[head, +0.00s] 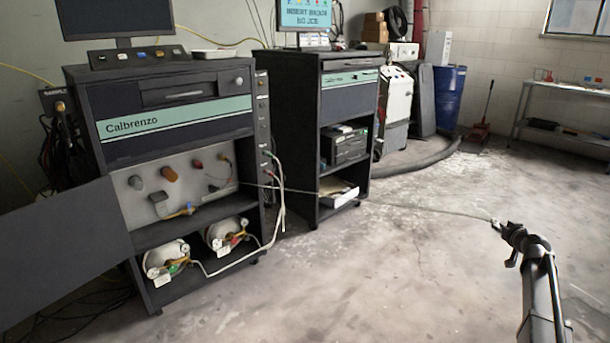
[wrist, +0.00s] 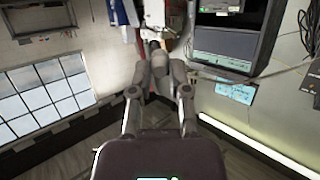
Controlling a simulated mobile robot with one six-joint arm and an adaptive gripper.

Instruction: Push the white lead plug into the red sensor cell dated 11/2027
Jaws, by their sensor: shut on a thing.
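My gripper (head: 506,230) is at the right of the head view, far from the cabinet. It is shut on the end of a pale lead (head: 430,210), where the white lead plug (head: 495,223) shows small. The lead runs across the room to the open bay of the Calbrenzo cabinet (head: 175,122). On the bay's pale panel are a grey part (head: 136,182), an orange one (head: 168,174) and a small red one (head: 197,164), which looks like a red sensor cell. No date is readable. In the wrist view my gripper (wrist: 158,62) points up the picture, and the plug is not clear.
An open dark door (head: 60,250) spreads left. A second cabinet (head: 300,130) stands beside it. A dark hose (head: 430,158) lies behind on the floor. The floor (head: 390,270) between cabinets and arm is clear.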

